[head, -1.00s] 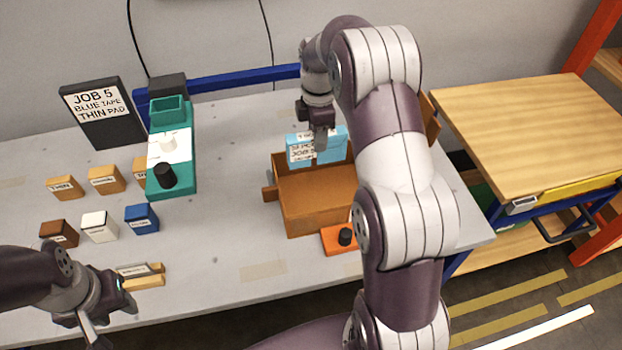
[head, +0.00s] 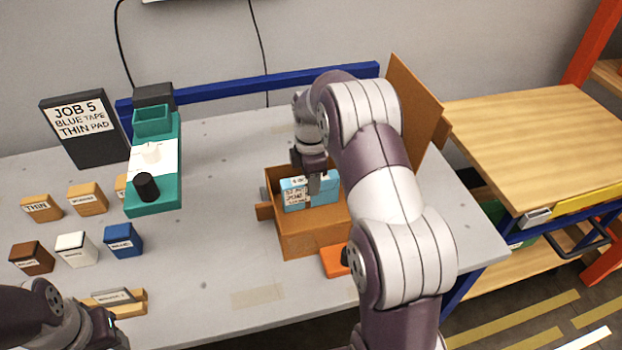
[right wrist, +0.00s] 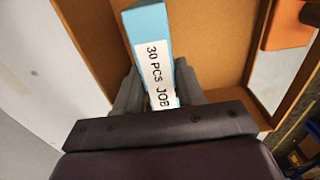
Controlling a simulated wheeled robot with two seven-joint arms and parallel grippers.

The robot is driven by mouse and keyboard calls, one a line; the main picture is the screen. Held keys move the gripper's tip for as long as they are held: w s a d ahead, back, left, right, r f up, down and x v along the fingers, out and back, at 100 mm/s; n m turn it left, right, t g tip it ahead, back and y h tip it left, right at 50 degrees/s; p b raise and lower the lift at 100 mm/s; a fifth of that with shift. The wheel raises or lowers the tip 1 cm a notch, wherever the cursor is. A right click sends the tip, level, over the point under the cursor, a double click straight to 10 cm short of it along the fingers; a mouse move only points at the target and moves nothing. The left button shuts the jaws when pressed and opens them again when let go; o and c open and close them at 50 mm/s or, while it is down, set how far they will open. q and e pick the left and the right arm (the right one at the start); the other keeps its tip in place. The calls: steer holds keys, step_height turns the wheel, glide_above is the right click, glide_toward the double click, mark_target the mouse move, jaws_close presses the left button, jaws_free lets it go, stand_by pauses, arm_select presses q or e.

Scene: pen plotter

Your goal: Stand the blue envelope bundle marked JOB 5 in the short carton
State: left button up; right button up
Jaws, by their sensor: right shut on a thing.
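The blue envelope bundle (head: 296,194) with a white label is inside the walls of the short brown carton (head: 312,242). In the right wrist view the bundle (right wrist: 148,30) shows a label reading "30 PCS JOB"; the number after it is hidden. My right gripper (head: 314,184) is shut on the bundle's upper edge, and its fingers (right wrist: 158,92) press both sides of it. The bundle looks roughly upright; whether it touches the carton floor (right wrist: 222,35) I cannot tell. My left gripper (head: 105,335) is at the lower left, mostly cut off.
A dark sign (head: 85,128) reads "JOB 5 BLUE TAPE THIN PAD". A teal device (head: 155,190) stands left of the carton, with several small blocks (head: 122,240) nearby. An orange piece with a black knob (head: 334,262) lies at the carton's front. A brown panel (head: 412,110) rises behind my right arm.

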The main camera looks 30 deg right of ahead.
steer(key=o, duration=1.1)
steer(key=shift+f, duration=0.1)
step_height(320, 180, up, 3)
steer(key=shift+w+f, duration=0.1)
step_height(320, 180, up, 10)
steer(key=p, duration=0.8)
steer(key=s+a+m, duration=0.4)
steer(key=s+m, duration=0.1)
steer(key=s, duration=0.1)
steer(key=s+a+m+t, duration=0.1)
steer(key=s+a+m, duration=0.3)
steer(key=s, duration=0.3)
steer(key=s+a+f+m, duration=0.1)
steer(key=s+a+m, duration=0.3)
steer(key=s+m, duration=0.2)
steer(key=shift+s, duration=0.5)
